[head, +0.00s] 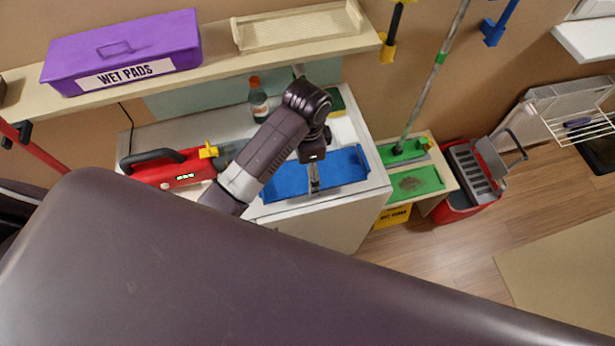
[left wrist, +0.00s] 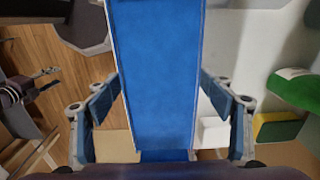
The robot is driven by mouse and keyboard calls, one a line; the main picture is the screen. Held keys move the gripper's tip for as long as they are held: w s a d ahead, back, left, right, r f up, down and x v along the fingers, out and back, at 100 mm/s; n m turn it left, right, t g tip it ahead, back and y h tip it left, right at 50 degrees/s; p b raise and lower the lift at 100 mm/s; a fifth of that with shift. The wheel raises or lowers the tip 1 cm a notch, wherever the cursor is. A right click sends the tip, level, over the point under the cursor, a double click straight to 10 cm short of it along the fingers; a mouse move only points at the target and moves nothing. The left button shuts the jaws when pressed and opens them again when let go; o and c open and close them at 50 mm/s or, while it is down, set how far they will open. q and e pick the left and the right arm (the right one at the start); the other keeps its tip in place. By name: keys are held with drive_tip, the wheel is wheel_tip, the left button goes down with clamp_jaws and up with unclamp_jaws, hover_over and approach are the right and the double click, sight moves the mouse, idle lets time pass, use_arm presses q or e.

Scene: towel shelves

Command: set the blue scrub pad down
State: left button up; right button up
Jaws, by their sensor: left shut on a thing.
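The blue scrub pad (head: 345,165) is a long, flat blue slab over the front part of the white counter (head: 372,192) in the head view. My left gripper (head: 314,184) reaches down to its middle and is shut on it. In the left wrist view the pad (left wrist: 158,60) runs lengthwise between the two fingers of my left gripper (left wrist: 160,97). I cannot tell whether the pad touches the counter. What seems to be my right gripper (left wrist: 48,80) shows at the left of the wrist view, its fingers apart and empty.
A red machine (head: 180,172) with a black handle stands left of the pad. A bottle (head: 258,100) stands behind. A purple box (head: 125,50) and a rack (head: 295,28) sit on the shelf. A green tray (head: 415,182) lies right of the counter, beside a red bucket (head: 458,205).

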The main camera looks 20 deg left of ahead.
sight(307, 175)
use_arm(q)
wheel_tip(307, 175, down, 4)
drive_tip(key=shift+p, duration=0.4)
drive_tip(key=shift+f, duration=0.6)
drive_tip(key=o, duration=1)
drive_tip(key=shift+o, duration=0.2)
use_arm(e)
drive_tip(key=shift+s+d+r, duration=0.15)
drive_tip(key=shift+s+r, duration=0.05)
drive_tip(key=shift+s, duration=0.35)
drive_tip(key=shift+s+d+r, duration=0.15)
drive_tip(key=shift+s+r, duration=0.05)
drive_tip(key=shift+s, duration=0.35)
